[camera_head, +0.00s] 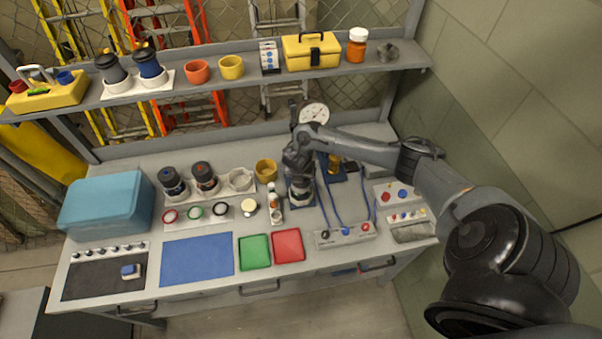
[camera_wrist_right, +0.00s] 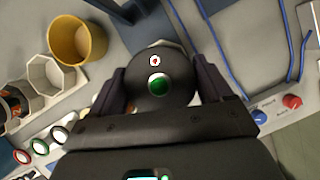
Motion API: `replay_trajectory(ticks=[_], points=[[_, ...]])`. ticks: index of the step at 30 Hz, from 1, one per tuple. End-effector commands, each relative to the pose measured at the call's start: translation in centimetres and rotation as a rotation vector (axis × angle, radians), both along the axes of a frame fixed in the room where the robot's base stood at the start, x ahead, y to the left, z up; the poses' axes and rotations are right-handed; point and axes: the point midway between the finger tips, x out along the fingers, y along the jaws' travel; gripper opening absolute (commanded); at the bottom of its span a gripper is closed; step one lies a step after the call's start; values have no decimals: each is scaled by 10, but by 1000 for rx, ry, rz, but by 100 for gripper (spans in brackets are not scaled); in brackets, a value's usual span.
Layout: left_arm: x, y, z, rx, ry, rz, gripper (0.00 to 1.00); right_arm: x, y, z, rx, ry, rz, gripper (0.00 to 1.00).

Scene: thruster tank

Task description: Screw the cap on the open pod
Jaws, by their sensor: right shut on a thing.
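My right gripper (camera_head: 300,178) points down over the bench, with its fingers (camera_wrist_right: 158,85) on either side of a dark round cap (camera_wrist_right: 158,65) with a green centre. It is shut on this cap. Under it stands a pale pod body (camera_head: 301,191) on a small blue base; a pale faceted edge (camera_wrist_right: 166,44) shows behind the cap in the wrist view. The cap sits above the body; whether its threads have engaged is hidden. Two dark-topped pods (camera_head: 172,181) (camera_head: 204,177) stand in a white rack beside an empty hexagonal socket (camera_head: 240,179). My left gripper is not visible.
Red, green and black rings (camera_head: 193,213) lie on a white strip in front of the rack. A yellow cup (camera_head: 266,170) stands left of the gripper. Blue cables (camera_head: 330,205) run to a button box (camera_head: 345,234) at the right. A blue mat (camera_head: 197,258) is clear.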

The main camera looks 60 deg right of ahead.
Motion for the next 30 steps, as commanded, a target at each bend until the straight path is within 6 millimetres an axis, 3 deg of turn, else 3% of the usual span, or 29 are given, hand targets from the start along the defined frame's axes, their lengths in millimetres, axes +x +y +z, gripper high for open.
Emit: replay_trajectory(ticks=[30], points=[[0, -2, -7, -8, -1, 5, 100, 1, 0, -10, 0, -2, -1, 49]])
